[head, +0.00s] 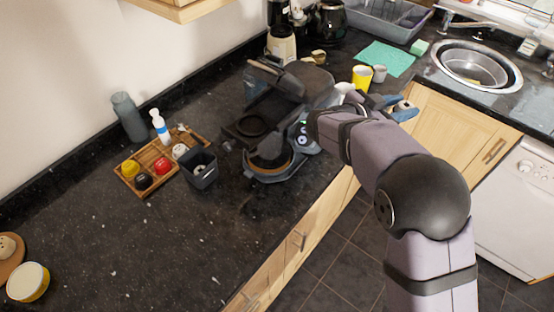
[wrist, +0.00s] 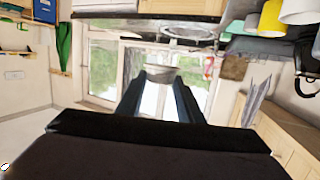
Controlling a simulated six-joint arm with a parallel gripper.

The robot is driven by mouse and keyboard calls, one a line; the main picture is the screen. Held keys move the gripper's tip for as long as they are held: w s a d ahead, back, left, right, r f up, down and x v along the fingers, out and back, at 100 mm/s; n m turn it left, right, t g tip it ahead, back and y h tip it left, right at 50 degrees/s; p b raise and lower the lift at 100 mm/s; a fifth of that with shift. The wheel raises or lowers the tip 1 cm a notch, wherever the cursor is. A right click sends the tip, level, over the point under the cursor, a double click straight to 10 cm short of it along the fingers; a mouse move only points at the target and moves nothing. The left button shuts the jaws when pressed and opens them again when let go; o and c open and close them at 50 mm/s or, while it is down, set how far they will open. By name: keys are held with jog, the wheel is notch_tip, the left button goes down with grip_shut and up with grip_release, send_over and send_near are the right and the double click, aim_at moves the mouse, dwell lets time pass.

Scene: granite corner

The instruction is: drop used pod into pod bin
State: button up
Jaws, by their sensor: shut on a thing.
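My gripper (head: 403,108) is out past the right side of the coffee machine, over the counter's front edge. In the wrist view its two dark fingers (wrist: 160,80) are shut on a small pale grey cup-shaped pod (wrist: 161,73) at their tips. The pod bin (head: 207,181) is a small dark square open container on the counter, left of the coffee machine and far left of my gripper. Something small and pale shows inside it.
The coffee machine (head: 268,160) stands between my gripper and the bin. A wooden tray (head: 141,170) with coloured pods touches or nearly touches the bin's left side. A yellow cup (head: 361,77) and a grey cup (head: 380,74) stand behind my gripper.

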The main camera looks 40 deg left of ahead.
jog(key=s+a+r+n+y+b, duration=0.1)
jog(key=s+a+r+n+y, duration=0.1)
jog(key=a+r, duration=0.5)
jog(key=s+a+r+n+t+y, duration=0.1)
jog(key=s+a+r+y, duration=0.15)
jog(key=r, duration=0.75)
jog(key=s+a+r+n+y+b, duration=0.1)
jog(key=a+r+n+y, duration=0.15)
jog(key=a+r, duration=0.45)
jog(key=s+a+r+n+y+p, duration=0.1)
jog(key=s+a+r+y+p, duration=0.1)
jog(key=s+a+r, duration=0.15)
jog(key=s+a+f+n+g+y+p, duration=0.1)
jog(key=s+a+f+n+y+p, duration=0.25)
jog(key=s+a+f, duration=1)
jog(key=s+a+f+n+g+y+p, duration=0.2)
jog(key=s+f+y+p, duration=0.1)
jog(key=s+f, duration=1.2)
notch_tip(320, 180, down, 3)
jog(key=shift+a+r+p, duration=0.2)
jog(key=shift+a+p, duration=0.1)
jog(key=shift+p, duration=0.45)
jog(key=shift+f, duration=0.15)
